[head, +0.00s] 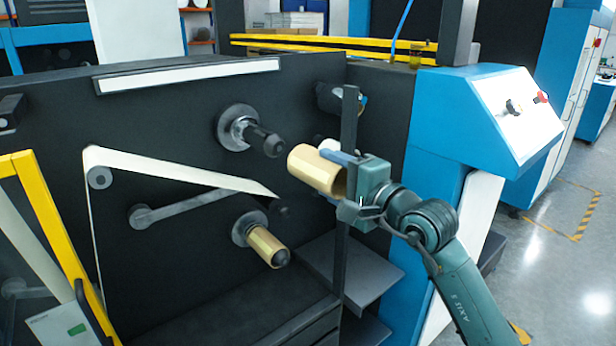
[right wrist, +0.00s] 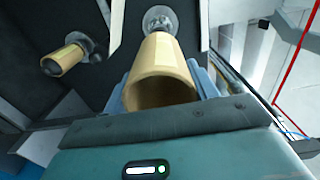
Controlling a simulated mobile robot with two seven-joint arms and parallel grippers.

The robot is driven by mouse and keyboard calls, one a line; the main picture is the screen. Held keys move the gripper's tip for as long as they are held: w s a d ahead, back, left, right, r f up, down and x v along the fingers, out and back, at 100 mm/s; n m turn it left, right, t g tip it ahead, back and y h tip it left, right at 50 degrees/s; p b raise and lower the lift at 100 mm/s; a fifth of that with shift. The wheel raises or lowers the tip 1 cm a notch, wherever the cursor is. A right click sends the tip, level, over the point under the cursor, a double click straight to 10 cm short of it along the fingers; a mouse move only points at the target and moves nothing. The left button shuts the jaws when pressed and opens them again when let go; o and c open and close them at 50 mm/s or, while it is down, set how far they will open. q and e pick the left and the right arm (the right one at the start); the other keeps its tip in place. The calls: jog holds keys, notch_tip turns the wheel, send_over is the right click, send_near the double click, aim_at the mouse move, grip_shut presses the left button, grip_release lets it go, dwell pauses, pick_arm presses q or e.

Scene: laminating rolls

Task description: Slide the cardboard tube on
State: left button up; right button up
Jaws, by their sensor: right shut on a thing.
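My right gripper (head: 350,180) is shut on a tan cardboard tube (head: 312,170), with fingers on both sides of it. The tube's far end points toward the upper black spindle (head: 264,141) on the dark machine face. In the head view a small gap shows between the spindle's tip and the tube. In the right wrist view the tube (right wrist: 163,62) shows its open near end, and the round metal flange (right wrist: 160,18) lies right beyond its far end; the spindle's shaft is hidden there. My left gripper is not in view.
A second tan tube (head: 264,245) sits on the lower spindle; it also shows in the right wrist view (right wrist: 65,60). A white web (head: 180,170) runs to a roller left of it. A dark upright post (head: 348,130) stands close beside my right gripper. A grey shelf (head: 350,268) lies below.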

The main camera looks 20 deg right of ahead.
jog(key=shift+x, duration=0.85)
jog(key=shift+p+x, duration=0.4)
jog(key=shift+x, duration=0.65)
send_near(280, 149)
jog(key=shift+x, duration=1.05)
jog(key=shift+b+x, duration=0.45)
jog(key=shift+x, duration=2.05)
jog(key=shift+b+x, duration=1.25)
jog(key=shift+x, duration=2.05)
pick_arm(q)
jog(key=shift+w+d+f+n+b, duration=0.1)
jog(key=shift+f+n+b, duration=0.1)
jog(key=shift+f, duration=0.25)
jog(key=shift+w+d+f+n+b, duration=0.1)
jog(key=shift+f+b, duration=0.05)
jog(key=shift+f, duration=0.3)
pick_arm(e)
jog(key=shift+x, duration=0.8)
jog(key=shift+a+r, duration=0.1)
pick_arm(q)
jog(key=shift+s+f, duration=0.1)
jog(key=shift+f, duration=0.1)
pick_arm(e)
jog(key=o, duration=1.1)
jog(key=shift+c, duration=0.2)
